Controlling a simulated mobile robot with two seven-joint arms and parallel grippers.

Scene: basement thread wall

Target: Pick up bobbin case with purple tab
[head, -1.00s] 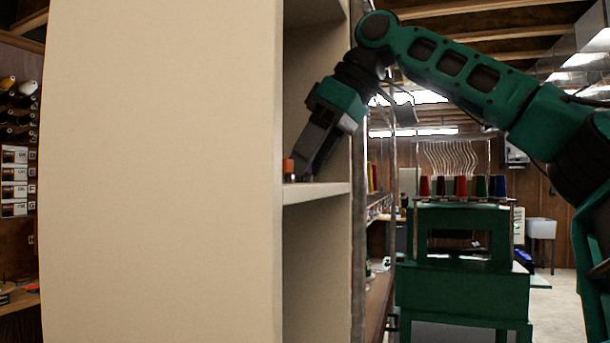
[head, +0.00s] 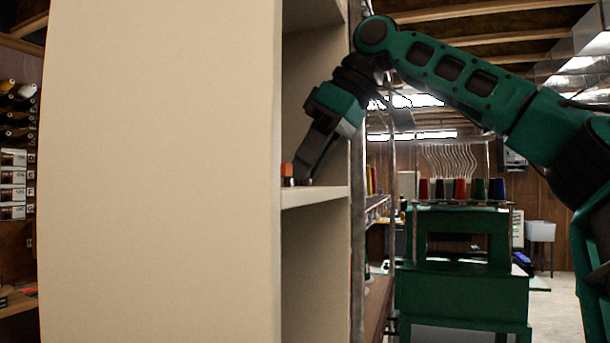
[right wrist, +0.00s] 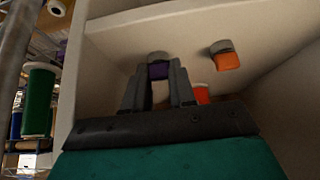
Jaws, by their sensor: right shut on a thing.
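The bobbin case with the purple tab (right wrist: 158,71) is between the fingertips of my right gripper (right wrist: 158,78) in the right wrist view. The gripper is shut on it, with its grey top showing past the tips. In the head view my right gripper (head: 301,178) reaches down onto the cream shelf board (head: 316,195), and the purple tab cannot be made out there. My left gripper is in neither view.
A grey-topped case with an orange tab (right wrist: 226,56) stands to the right of the gripper in the right wrist view. The cabinet's tall side panel (head: 160,180) fills the left. A green spool (right wrist: 39,102) stands outside the shelf.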

